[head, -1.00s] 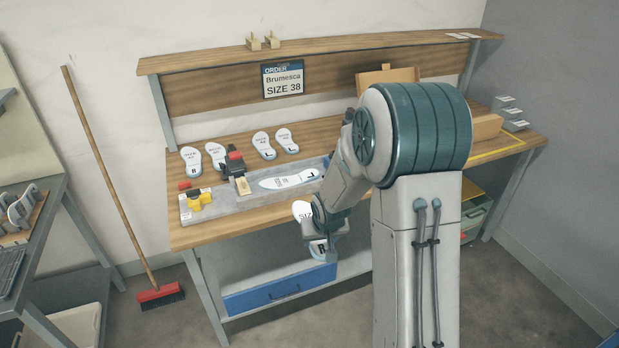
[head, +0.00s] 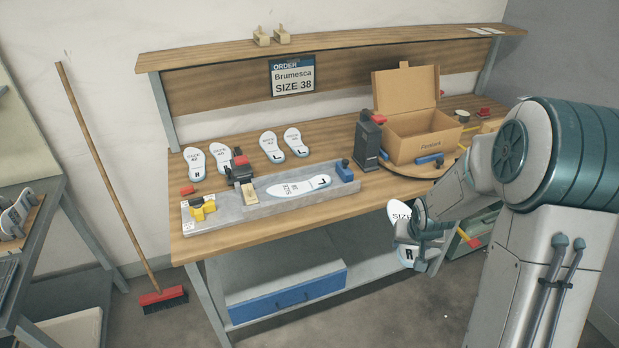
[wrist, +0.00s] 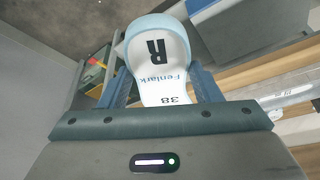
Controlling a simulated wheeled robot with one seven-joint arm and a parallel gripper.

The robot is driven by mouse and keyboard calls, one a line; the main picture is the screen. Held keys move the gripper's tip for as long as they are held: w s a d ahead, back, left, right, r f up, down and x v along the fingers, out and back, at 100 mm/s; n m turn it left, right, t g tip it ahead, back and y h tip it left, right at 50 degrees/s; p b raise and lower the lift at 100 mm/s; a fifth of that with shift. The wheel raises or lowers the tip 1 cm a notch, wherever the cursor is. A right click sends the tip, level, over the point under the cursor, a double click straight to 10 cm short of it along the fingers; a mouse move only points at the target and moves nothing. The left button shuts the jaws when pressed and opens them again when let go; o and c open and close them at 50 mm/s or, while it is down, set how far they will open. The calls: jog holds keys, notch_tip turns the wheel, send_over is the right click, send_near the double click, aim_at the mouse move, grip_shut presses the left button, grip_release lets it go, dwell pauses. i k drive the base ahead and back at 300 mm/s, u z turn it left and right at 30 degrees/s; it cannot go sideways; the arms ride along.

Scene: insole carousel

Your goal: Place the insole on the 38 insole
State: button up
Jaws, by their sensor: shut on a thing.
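My gripper (head: 424,242) is shut on a white insole (head: 398,213) with a pale blue edge and a black R, held in the air in front of the bench's right part. In the wrist view the held insole (wrist: 158,60) reads R, Fenlark and 38, between both fingers. Another insole marked L and SIZE (head: 300,187) lies in the grey fixture (head: 255,207) on the bench; its size number is not readable. Several more insoles, one of them at the far left (head: 195,162), lie along the back of the bench. The order sign (head: 292,77) reads Brumesca, SIZE 38.
An open cardboard box (head: 418,137) marked Fenlark stands on a round wooden turntable (head: 392,168) at the bench's right. A dark post with a red top (head: 368,140) stands beside it. A blue drawer (head: 285,292) is below. A broom (head: 110,170) leans left.

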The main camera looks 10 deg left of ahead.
aim_at(299, 187)
jog(key=i, duration=1.3)
jog(key=u, duration=0.05)
